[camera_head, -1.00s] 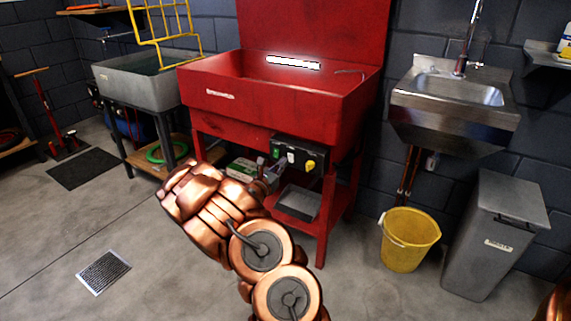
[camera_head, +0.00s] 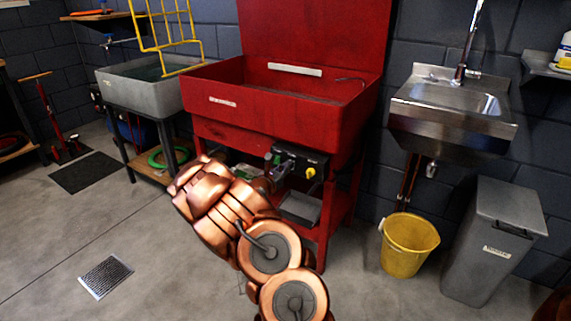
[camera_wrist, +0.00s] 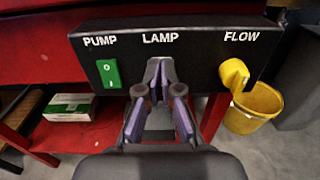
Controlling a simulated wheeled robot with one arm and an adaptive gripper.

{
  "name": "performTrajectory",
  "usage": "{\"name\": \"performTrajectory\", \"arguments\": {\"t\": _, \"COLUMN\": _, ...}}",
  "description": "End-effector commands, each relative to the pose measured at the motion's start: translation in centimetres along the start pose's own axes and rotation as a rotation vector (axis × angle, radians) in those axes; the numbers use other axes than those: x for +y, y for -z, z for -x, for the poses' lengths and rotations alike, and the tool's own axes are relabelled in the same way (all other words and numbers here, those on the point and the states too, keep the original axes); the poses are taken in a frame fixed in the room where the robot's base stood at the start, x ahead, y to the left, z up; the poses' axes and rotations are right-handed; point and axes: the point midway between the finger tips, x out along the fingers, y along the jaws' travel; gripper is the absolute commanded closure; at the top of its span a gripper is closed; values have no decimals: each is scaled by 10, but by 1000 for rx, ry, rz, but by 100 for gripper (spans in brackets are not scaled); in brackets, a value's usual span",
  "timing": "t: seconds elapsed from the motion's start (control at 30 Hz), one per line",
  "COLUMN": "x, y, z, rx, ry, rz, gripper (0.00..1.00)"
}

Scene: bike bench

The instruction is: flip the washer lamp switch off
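The red parts washer (camera_head: 270,105) stands against the back wall, with its black control panel (camera_head: 312,161) under the basin's front. In the wrist view the panel (camera_wrist: 205,70) reads PUMP, LAMP and FLOW. A green rocker (camera_wrist: 109,73) sits under PUMP and a yellow knob (camera_wrist: 234,73) under FLOW. My gripper (camera_wrist: 160,68) is shut, its tips together right below the LAMP label. The tips hide the lamp switch, and I cannot tell whether they touch it. The gripper also shows in the head view (camera_head: 274,160). The lamp strip (camera_head: 295,70) looks dull and unlit.
A yellow bucket (camera_head: 408,245) and a grey bin (camera_head: 492,240) stand to the right, below a steel sink (camera_head: 450,105). A grey tub (camera_head: 142,92) on a stand is at the left. A white-green box (camera_wrist: 68,107) lies on the lower shelf. The left floor is mostly clear.

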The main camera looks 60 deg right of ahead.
Motion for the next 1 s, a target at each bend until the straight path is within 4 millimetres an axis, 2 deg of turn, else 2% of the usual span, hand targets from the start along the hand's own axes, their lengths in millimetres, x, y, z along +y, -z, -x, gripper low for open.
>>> {"name": "performTrajectory", "arguments": {"t": 0.03, "x": -1, "y": -12, "z": -4, "rx": 16, "ry": 0, "rz": -4, "gripper": 100}}
{"name": "performTrajectory", "arguments": {"t": 0.07, "x": -1, "y": -13, "z": -4, "rx": 31, "ry": 1, "rz": -5, "gripper": 100}}
{"name": "performTrajectory", "arguments": {"t": 0.13, "x": -1, "y": -6, "z": -5, "rx": 32, "ry": 1, "rz": -4, "gripper": 100}}
{"name": "performTrajectory", "arguments": {"t": 0.43, "x": -3, "y": -8, "z": -1, "rx": 27, "ry": 4, "rz": -4, "gripper": 100}}
{"name": "performTrajectory", "arguments": {"t": 1.0, "x": 1, "y": -10, "z": 85, "rx": 36, "ry": -4, "rz": 1, "gripper": 100}}
